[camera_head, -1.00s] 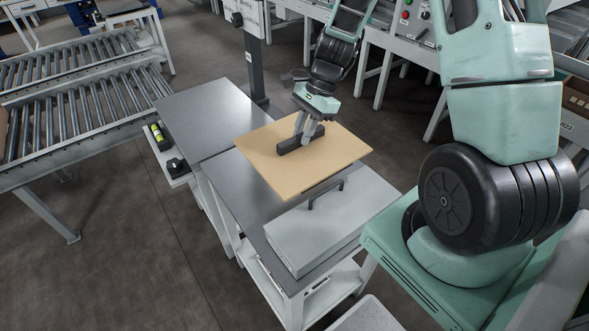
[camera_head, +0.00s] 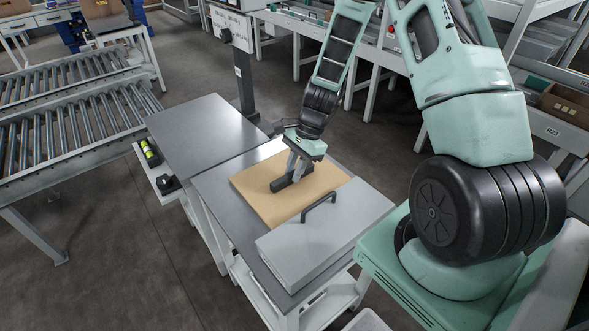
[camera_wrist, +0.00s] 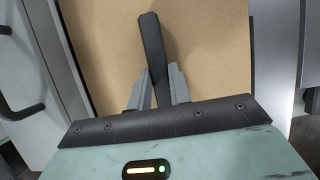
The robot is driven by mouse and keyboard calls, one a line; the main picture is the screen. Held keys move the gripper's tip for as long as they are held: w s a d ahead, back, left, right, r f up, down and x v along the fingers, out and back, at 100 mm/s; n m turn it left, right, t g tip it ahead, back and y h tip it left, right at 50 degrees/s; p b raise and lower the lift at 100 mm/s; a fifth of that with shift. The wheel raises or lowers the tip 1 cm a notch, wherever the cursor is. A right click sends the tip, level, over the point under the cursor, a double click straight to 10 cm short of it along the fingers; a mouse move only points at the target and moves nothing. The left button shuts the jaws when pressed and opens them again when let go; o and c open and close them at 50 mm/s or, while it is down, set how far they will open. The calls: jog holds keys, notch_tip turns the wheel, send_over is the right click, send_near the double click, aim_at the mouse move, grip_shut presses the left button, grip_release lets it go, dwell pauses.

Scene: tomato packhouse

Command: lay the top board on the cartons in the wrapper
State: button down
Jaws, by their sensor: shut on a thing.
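The top board (camera_head: 253,190) is a flat tan sheet with a dark bar handle (camera_head: 279,185) at its middle. My gripper (camera_head: 294,172) is above the board, its fingers closed on this bar. In the wrist view the board (camera_wrist: 205,45) fills most of the picture, and the bar (camera_wrist: 151,45) stands between my fingers (camera_wrist: 157,85). The grey, box-like lid (camera_head: 325,238) with a dark handle, perhaps the wrapper's, is in front of the board and overlaps its near edge. No cartons show. I cannot tell whether the board rests on anything.
A bare grey table top (camera_head: 205,130) adjoins the bench at the back left. A side shelf (camera_head: 158,178) holds a yellow-green item and a black item. A roller conveyor (camera_head: 75,130) stands further left. A post (camera_head: 243,75) rises behind the table.

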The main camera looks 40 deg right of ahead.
jog(key=shift+f, duration=0.15)
jog(key=c, duration=1.3)
grip_release()
